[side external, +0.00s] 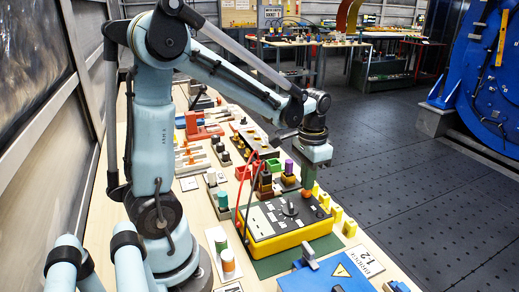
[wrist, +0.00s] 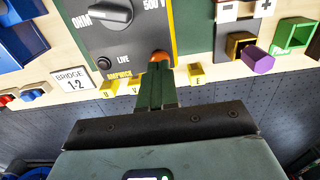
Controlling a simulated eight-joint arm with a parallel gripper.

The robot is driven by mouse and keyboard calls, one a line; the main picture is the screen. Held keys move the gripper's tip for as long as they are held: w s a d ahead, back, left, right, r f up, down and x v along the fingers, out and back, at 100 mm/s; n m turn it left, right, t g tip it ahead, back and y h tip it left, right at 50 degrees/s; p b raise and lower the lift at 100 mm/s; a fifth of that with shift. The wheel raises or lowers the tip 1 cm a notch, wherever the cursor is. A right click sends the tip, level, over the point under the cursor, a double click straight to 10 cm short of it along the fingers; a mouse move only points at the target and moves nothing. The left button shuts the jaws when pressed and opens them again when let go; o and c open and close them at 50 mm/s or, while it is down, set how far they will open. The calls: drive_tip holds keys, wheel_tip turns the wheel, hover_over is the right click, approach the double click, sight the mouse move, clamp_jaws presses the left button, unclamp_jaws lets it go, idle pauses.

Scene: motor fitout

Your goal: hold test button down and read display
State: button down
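The tester is a yellow box with a dark face (side external: 262,222); its dark face (wrist: 135,45) also fills the top of the wrist view. It has a grey dial (wrist: 104,14) marked OHM and 500V, and a small round black part by the word LIVE. An orange button (wrist: 158,55) sits near its edge; it also shows in the side view (side external: 307,194). My gripper (wrist: 160,70) points down with its green fingers together, tips at the button and partly covering it. I cannot tell whether the button is pressed. No display reading is legible.
Yellow terminal blocks (side external: 343,221) stand along the tester's near edge. A BRIDGE 1-2 card (wrist: 72,80) and a blue box (side external: 325,278) lie to one side. Red and black leads (side external: 243,180) arch over the tester's far end. Coloured parts crowd the bench behind.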

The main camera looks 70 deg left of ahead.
drive_tip(key=shift+f, duration=0.8)
drive_tip(key=shift+r, duration=0.15)
idle(1.5)
drive_tip(key=shift+r, duration=3.4)
drive_tip(key=s+d+t, duration=0.5)
drive_tip(key=d+t, duration=0.2)
drive_tip(key=d, duration=0.1)
drive_tip(key=shift+s, duration=0.4)
drive_tip(key=shift+r, duration=0.1)
